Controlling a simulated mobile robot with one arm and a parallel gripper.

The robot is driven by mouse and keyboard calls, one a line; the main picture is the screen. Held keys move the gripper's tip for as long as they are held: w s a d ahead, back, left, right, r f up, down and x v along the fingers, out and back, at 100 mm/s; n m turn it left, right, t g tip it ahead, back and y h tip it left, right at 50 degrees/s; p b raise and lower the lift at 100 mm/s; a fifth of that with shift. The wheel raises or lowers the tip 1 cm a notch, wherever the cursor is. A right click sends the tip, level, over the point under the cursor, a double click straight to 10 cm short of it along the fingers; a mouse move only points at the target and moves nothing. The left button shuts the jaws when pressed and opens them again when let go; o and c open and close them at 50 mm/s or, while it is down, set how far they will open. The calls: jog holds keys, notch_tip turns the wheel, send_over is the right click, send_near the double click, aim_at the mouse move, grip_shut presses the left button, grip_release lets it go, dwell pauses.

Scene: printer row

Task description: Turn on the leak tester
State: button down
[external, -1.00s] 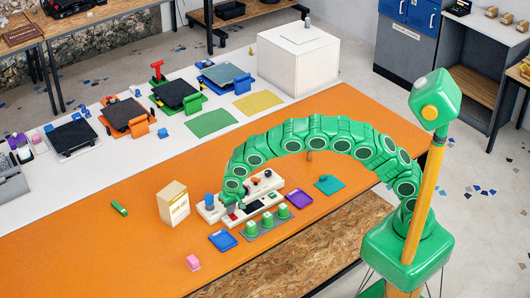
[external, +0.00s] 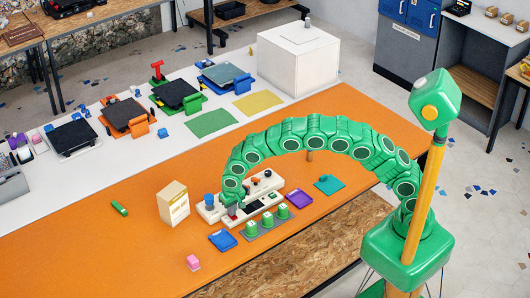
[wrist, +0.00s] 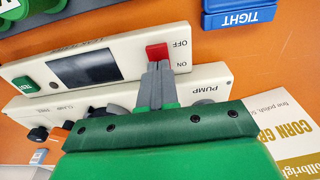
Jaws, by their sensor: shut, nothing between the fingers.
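The leak tester appears to be the pale panel (wrist: 105,62) with a dark screen, a green TEST button (wrist: 22,84) and a red switch (wrist: 157,52) marked OFF and ON; its label is not clearly readable. In the wrist view the panel is upside down, with OFF above ON. My gripper (wrist: 158,67) is shut and empty, its fingertips right at the ON-side edge of the red switch. I cannot tell contact or which way the switch is set. In the external view my gripper (external: 231,207) is low over the left end of the panel (external: 250,213).
A second pale panel marked PUMP (wrist: 208,97), with dark knobs, lies alongside. A corn grits carton (external: 173,203) stands to the left. A blue TIGHT tray (external: 222,240) and green-topped parts (external: 266,222) are in front.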

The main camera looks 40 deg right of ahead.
aim_at(236, 216)
jog(key=shift+s+f, duration=0.1)
jog(key=shift+s, duration=0.2)
jog(key=shift+r, duration=0.6)
notch_tip(236, 216, up, 13)
jog(key=s, duration=0.1)
jog(key=shift+s, duration=0.15)
jog(key=shift+d, duration=0.1)
jog(key=shift+d+t, duration=0.35)
jog(key=shift+t, duration=0.15)
dwell(0.3)
